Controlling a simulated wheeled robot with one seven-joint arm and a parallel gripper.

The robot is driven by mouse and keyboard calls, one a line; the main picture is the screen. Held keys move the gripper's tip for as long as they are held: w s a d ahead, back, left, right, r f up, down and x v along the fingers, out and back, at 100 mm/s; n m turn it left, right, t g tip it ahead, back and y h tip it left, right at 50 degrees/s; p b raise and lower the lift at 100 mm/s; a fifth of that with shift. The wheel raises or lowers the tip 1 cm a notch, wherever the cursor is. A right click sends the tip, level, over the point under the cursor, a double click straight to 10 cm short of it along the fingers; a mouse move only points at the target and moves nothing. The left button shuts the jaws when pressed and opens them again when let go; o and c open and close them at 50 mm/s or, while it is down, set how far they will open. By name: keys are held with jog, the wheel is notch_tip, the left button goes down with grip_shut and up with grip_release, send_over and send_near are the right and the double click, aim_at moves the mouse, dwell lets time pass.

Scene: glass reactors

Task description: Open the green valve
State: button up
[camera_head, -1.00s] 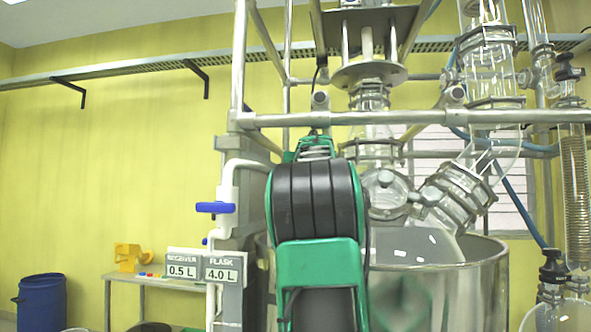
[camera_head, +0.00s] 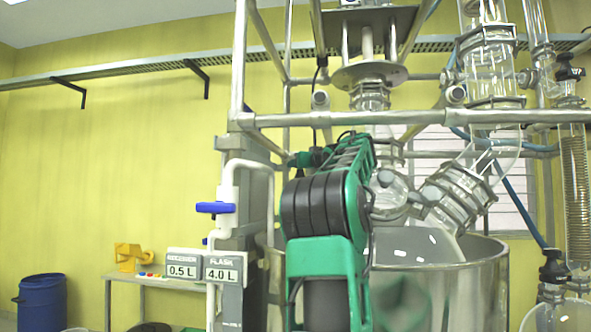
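I cannot make out a green valve in this view; the only coloured valve handle I see is a blue one (camera_head: 215,207) on the white pipe left of my arm. My green and black arm rises in the middle and covers part of the reactor frame. The far end of my arm, with my gripper (camera_head: 301,160), shows small and dark to the upper right of the blue handle, apart from it. Its fingers cannot be made out, and I see nothing held.
A steel vessel (camera_head: 475,285) with glass flasks above it stands right of my arm. A metal crossbar (camera_head: 420,117) runs above. A blue barrel (camera_head: 42,301) stands far left.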

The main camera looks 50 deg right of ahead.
jog(key=shift+w+a+r, duration=0.1)
jog(key=shift+w+a, duration=0.05)
jog(key=o, duration=1.1)
jog(key=shift+c, duration=0.2)
jog(key=shift+m+g+h, duration=0.3)
jog(key=shift+h, duration=0.1)
jog(key=shift+m+g+h, duration=2.1)
jog(key=shift+g+h, duration=0.1)
jog(key=shift+h, duration=0.2)
